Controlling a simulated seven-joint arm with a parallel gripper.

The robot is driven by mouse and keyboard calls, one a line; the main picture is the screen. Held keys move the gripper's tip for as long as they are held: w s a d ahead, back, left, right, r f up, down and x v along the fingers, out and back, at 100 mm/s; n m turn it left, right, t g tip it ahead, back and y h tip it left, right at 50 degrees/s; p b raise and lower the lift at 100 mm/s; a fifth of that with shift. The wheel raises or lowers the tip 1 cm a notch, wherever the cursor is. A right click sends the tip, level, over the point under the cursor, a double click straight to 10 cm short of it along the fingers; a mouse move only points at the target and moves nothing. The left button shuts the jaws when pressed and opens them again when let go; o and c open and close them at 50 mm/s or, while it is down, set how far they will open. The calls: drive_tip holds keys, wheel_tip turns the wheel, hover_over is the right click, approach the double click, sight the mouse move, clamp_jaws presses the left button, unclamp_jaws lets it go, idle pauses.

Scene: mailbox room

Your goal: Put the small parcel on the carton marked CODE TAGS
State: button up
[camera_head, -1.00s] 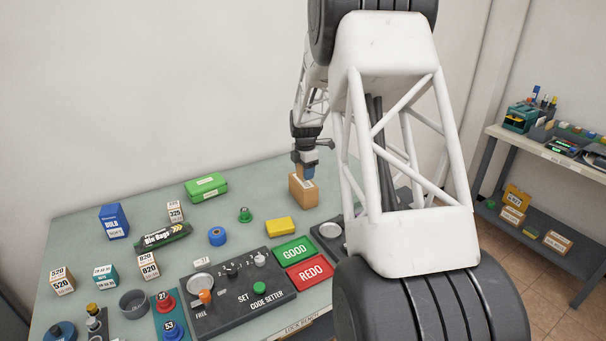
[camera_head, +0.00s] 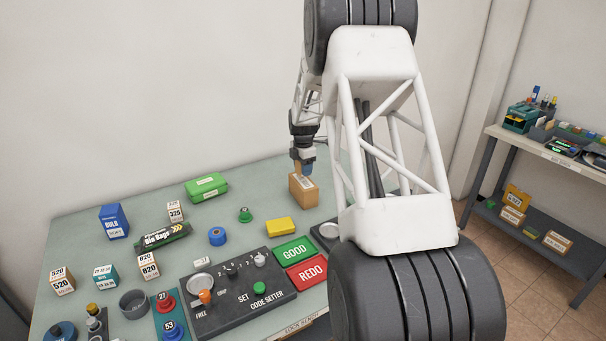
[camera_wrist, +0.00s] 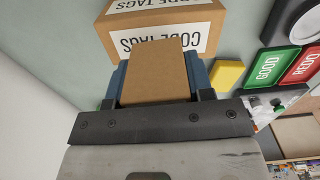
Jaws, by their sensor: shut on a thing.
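The small parcel (camera_wrist: 153,72) is a plain brown box, held between the blue fingers of my gripper (camera_wrist: 155,85) in the wrist view. The carton marked CODE TAGS (camera_wrist: 196,42) is a larger brown box with white labels, just beyond the parcel, which overlaps part of its label in that view. In the head view the carton (camera_head: 304,193) stands on the bench near its back edge. My gripper (camera_head: 303,167) points down right over or behind its top. The parcel mostly hides there, and I cannot tell whether it touches the carton.
A yellow block (camera_head: 280,226), the green GOOD pad (camera_head: 293,251), the red REDO pad (camera_head: 307,271) and the code setter panel (camera_head: 237,295) lie in front of the carton. A green case (camera_head: 206,187) is to the left. Bare bench top lies between case and carton.

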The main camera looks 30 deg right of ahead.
drive_tip(key=shift+f, duration=1.3)
drive_tip(key=shift+f, duration=0.1)
drive_tip(key=o, duration=1)
drive_tip(key=shift+c, duration=0.2)
wheel_tip(320, 180, up, 12)
drive_tip(key=shift+r, duration=0.1)
